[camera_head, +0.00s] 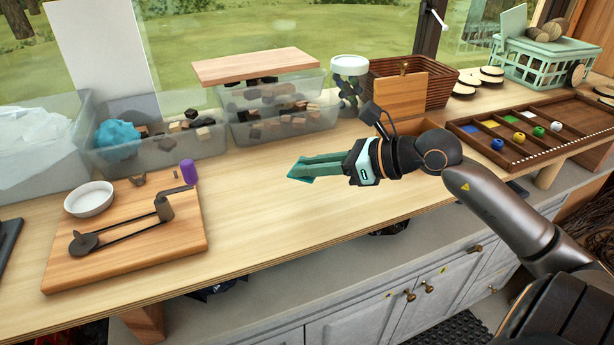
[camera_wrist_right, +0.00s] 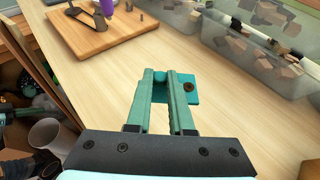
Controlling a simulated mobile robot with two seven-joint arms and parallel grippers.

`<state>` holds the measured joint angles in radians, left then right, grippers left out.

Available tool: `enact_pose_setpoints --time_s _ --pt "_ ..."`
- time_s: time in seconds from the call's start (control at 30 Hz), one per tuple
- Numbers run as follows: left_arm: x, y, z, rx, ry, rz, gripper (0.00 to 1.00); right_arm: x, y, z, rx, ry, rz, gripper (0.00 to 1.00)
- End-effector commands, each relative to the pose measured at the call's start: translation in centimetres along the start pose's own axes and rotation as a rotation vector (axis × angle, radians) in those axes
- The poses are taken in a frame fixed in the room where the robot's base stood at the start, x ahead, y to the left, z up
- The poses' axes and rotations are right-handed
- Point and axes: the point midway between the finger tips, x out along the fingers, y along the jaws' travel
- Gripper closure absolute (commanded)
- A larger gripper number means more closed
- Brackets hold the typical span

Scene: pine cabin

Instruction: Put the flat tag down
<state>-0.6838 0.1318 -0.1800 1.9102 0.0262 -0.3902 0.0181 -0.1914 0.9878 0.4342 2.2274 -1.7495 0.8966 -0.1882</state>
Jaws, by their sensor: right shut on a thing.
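The flat tag (camera_wrist_right: 190,96) is a thin teal piece with a dark round hole or stud near one corner. In the right wrist view it sits between and beyond the fingertips of my right gripper (camera_wrist_right: 161,80), which is shut on it. In the head view my right gripper (camera_head: 308,168) reaches left over the middle of the bare counter. The tag (camera_head: 297,172) shows at its tips in almost the same teal as the fingers. I cannot tell whether the tag touches the wood. My left gripper is not in view.
A wooden board (camera_head: 150,240) with a white bowl (camera_head: 90,198) and a crank device lies left. Clear bins (camera_head: 160,145) of wood pieces stand behind. A sorting tray (camera_head: 530,130) is right. The counter (camera_head: 290,225) around the gripper is clear to its front edge.

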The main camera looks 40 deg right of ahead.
Motion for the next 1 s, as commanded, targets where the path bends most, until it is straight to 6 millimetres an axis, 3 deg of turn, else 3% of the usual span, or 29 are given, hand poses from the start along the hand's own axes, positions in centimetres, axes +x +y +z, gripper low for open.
enact_pose_setpoints --time_s 0.33,0.53,0.93,0.97,1.0 --pt "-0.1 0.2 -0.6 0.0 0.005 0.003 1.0 2.7 -2.1 -2.2 0.001 -0.001 -0.002 1.0" --pt "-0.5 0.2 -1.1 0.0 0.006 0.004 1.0 3.6 -2.0 -4.7 0.001 -0.001 -0.001 1.0" --pt "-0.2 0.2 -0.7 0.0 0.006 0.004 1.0 3.9 -2.0 -5.3 -0.002 -0.001 -0.001 1.0" --pt "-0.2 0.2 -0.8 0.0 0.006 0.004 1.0 3.9 -2.0 -5.3 -0.002 -0.001 -0.001 0.79" --pt "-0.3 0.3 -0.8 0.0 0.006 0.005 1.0 3.8 -2.0 -5.2 -0.002 -0.001 -0.001 0.74"
